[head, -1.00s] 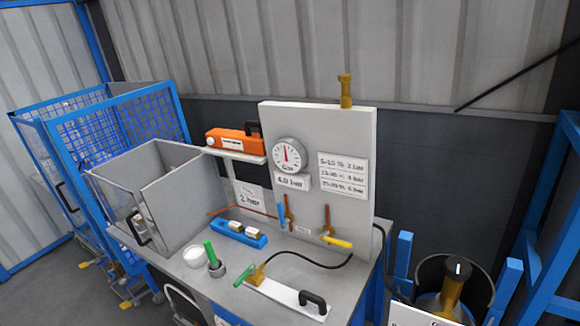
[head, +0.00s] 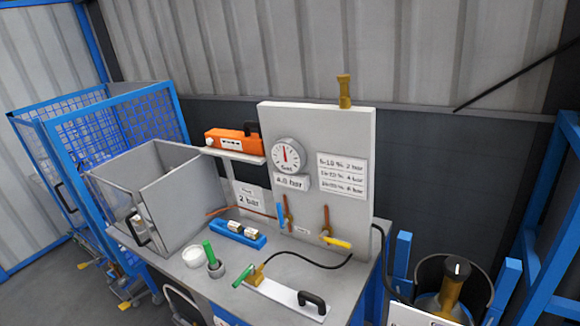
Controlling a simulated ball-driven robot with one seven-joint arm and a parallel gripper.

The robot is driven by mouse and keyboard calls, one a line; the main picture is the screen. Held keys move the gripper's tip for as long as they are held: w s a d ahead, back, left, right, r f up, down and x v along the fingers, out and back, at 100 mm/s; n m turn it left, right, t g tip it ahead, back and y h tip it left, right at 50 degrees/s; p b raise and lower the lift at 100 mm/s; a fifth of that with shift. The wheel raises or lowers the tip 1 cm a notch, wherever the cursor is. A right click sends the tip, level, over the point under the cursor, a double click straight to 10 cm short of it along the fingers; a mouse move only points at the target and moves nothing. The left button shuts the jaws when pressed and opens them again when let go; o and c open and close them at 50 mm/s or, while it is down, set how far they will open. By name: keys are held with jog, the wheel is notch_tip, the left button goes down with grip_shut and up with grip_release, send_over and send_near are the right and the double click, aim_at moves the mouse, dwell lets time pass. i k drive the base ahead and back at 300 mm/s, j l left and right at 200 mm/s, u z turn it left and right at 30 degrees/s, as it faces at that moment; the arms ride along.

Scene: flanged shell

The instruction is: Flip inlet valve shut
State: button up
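A grey upright panel (head: 345,130) stands on the workbench and carries two small valves. One has a blue handle (head: 281,216) that stands nearly upright beside a copper pipe. The other has a yellow handle (head: 337,243) that lies roughly level, pointing right. A third brass fitting with a green handle (head: 243,276) sits at the end of a black hose on a white plate. I cannot read which one is the inlet valve. A round gauge (head: 288,155) above a "4.0 bar" label is on the panel, its needle pointing about straight up. My gripper is not in view.
On the bench (head: 292,270) are an open grey box (head: 180,205), an orange device (head: 234,142) on a shelf, a blue tray (head: 238,234), a white dish (head: 193,257) and a green-handled tool (head: 210,252). A blue mesh cage (head: 125,135) stands left, a dark bin (head: 452,275) right.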

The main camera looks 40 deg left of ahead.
aim_at(283, 222)
jog(key=i+j, duration=0.75)
jog(key=j, duration=0.25)
jog(key=i+j+z, duration=0.1)
jog(key=i+j, duration=0.65)
jog(key=j, duration=0.25)
